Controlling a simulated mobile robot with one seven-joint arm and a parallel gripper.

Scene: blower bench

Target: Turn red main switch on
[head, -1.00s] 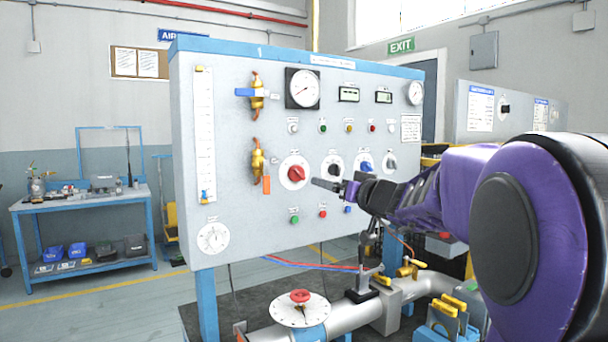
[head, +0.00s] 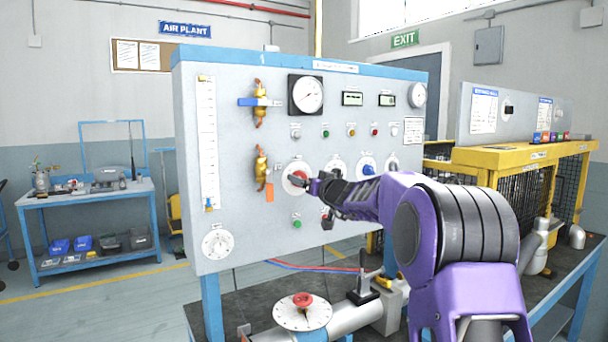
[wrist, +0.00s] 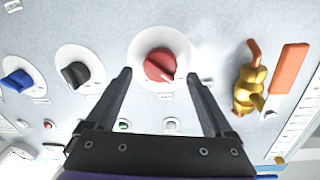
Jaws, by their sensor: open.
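The red main switch (head: 297,178) is a red rotary knob on a round white plate on the grey upright panel (head: 225,150). In the wrist view the red knob (wrist: 160,65) shows between and beyond the fingertips, with a pale pointer mark on its lower right edge. My gripper (head: 312,188) is open in front of the panel at the knob, its fingers partly covering the knob's plate in the head view. In the wrist view my gripper (wrist: 158,78) has one finger on each side of the knob. I cannot tell whether either finger touches it.
A black knob (wrist: 75,74) and a blue knob (wrist: 17,80) lie left of the red one in the wrist view. A brass valve with an orange handle (wrist: 290,68) is on the right.

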